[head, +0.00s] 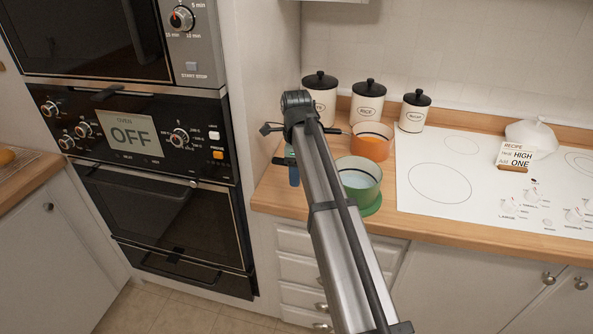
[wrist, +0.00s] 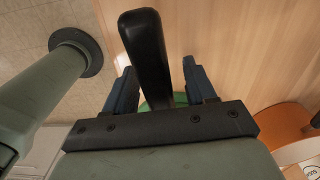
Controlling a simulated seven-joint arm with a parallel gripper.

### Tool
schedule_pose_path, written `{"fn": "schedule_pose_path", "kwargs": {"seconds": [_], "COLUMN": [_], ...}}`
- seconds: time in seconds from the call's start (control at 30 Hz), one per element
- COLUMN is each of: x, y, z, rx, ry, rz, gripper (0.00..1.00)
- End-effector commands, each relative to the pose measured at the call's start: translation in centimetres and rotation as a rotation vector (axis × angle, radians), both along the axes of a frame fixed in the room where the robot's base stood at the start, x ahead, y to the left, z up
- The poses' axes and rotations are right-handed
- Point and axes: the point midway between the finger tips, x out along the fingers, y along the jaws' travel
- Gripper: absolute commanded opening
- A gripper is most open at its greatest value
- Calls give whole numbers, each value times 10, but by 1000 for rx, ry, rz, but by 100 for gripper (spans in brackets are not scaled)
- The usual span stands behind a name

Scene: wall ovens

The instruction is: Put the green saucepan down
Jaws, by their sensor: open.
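The green saucepan (head: 358,182) is upright at the counter's front edge, left of the hob. A flat green rim or disc (head: 373,207) shows at its base; I cannot tell if it is a separate mat. My arm covers the saucepan's left side in the head view. My gripper (wrist: 158,66) is open in the wrist view, with its two blue fingers on either side of a black handle (wrist: 148,50). Gaps show between the handle and both fingers. A sliver of green (wrist: 180,99) shows behind the gripper. In the head view, a blue finger (head: 293,175) shows left of my arm.
An orange pan (head: 372,146) stands just behind the saucepan. Several white canisters (head: 367,103) line the wall. The white hob (head: 440,160) is right, with a recipe card (head: 515,155) and a white bag (head: 531,137). Wall ovens (head: 150,140) stand left. The hob surface is mostly clear.

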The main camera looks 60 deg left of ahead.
Motion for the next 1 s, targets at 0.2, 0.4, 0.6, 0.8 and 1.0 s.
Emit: {"fn": "schedule_pose_path", "kwargs": {"seconds": [0.2,0.4,0.6,0.8,1.0], "x": [0,0,0,0,0], "y": [0,1,2,1,1], "z": [3,24,63,96,117], "rx": [0,2,2,1,1], "ry": [0,-1,-1,-1,-1], "rz": [0,0,0,0,0], "gripper": [55,55,55,55,55]}}
